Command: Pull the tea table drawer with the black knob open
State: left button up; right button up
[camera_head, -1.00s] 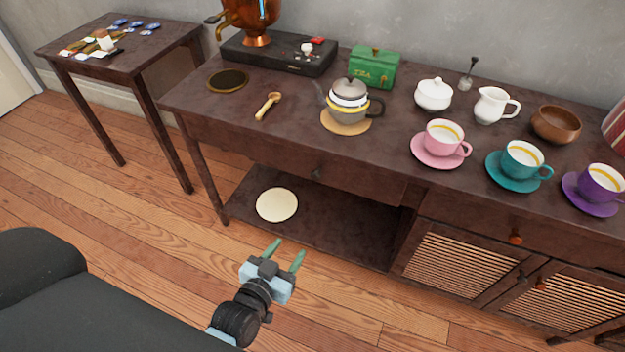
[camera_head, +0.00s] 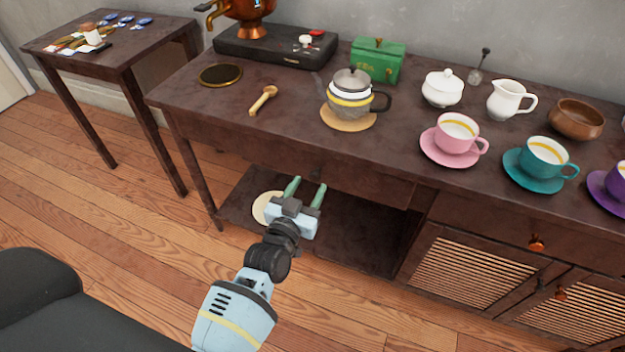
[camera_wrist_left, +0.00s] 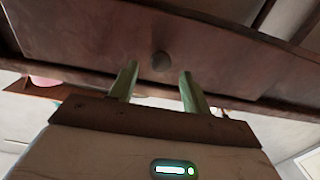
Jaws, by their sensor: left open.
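The tea table (camera_head: 215,108) is dark brown wood. Its left drawer (camera_head: 370,186) looks closed, flush with the front. In the head view its dark knob (camera_head: 316,173) is small and shows just above my left fingertips. In the left wrist view the round dark knob (camera_wrist_left: 162,61) stands on the drawer front (camera_wrist_left: 100,40), between and beyond the two green fingers. My left gripper (camera_head: 308,184) is open and empty in front of the drawer; it also shows in the left wrist view (camera_wrist_left: 157,75). The fingers do not visibly touch the knob. My right gripper is not in view.
A second drawer with an orange knob (camera_head: 536,244) sits at the right, above slatted doors (camera_head: 470,280). A pale round plate (camera_head: 264,207) lies on the lower shelf, partly behind my gripper. The teapot (camera_head: 350,95) and cups stand on top.

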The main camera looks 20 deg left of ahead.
aim_at(313, 178)
pick_arm(q)
jog(key=shift+w, duration=1.75)
jog(key=shift+c, duration=0.2)
grip_shut()
